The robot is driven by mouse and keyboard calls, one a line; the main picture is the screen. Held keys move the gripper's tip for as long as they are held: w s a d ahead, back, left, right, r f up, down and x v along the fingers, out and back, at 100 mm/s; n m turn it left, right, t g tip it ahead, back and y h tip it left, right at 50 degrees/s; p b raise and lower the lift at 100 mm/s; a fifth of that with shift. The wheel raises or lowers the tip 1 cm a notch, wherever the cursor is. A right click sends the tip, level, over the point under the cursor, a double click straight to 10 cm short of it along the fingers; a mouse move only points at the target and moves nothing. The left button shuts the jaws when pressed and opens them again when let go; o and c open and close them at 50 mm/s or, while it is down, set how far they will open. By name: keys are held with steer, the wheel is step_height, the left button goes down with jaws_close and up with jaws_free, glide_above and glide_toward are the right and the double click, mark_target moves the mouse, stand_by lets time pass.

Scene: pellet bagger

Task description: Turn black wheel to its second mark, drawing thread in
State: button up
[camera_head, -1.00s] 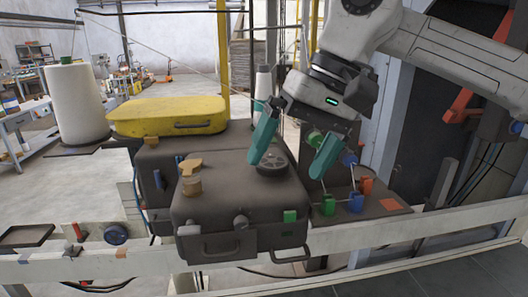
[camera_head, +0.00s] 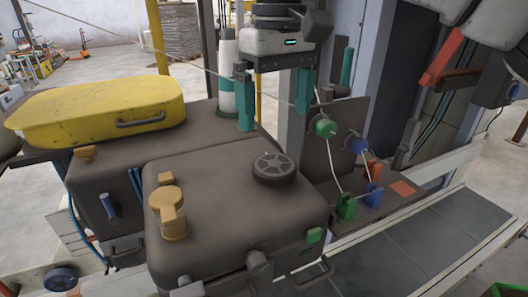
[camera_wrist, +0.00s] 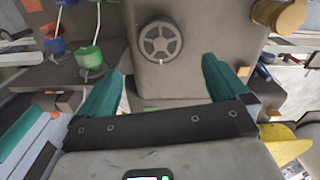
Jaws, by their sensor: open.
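The black wheel (camera_head: 275,168) lies flat on top of the grey-brown machine housing (camera_head: 222,183), its spokes showing. In the wrist view the black wheel (camera_wrist: 161,40) is ahead, centred between the fingers. A small pale mark shows beside its rim there; I cannot tell which mark it is. My gripper (camera_head: 274,121) has its teal fingers spread, empty, pointing down behind and above the wheel, apart from it. It also shows in the wrist view (camera_wrist: 160,65). A pale thread (camera_head: 215,74) runs from upper left, passes behind my gripper, and white strands hang by the green guide (camera_head: 325,127).
A blue guide (camera_head: 355,143), a lower green clip (camera_head: 346,206) and a lower blue clip (camera_head: 373,195) stand right of the housing. An ochre knob (camera_head: 167,200) rises at the housing's left.

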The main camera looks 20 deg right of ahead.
mark_target(275, 164)
step_height(275, 164, down, 10)
steer(key=shift+f+p, duration=0.1)
steer(key=shift+p, duration=0.35)
steer(key=c, duration=0.9)
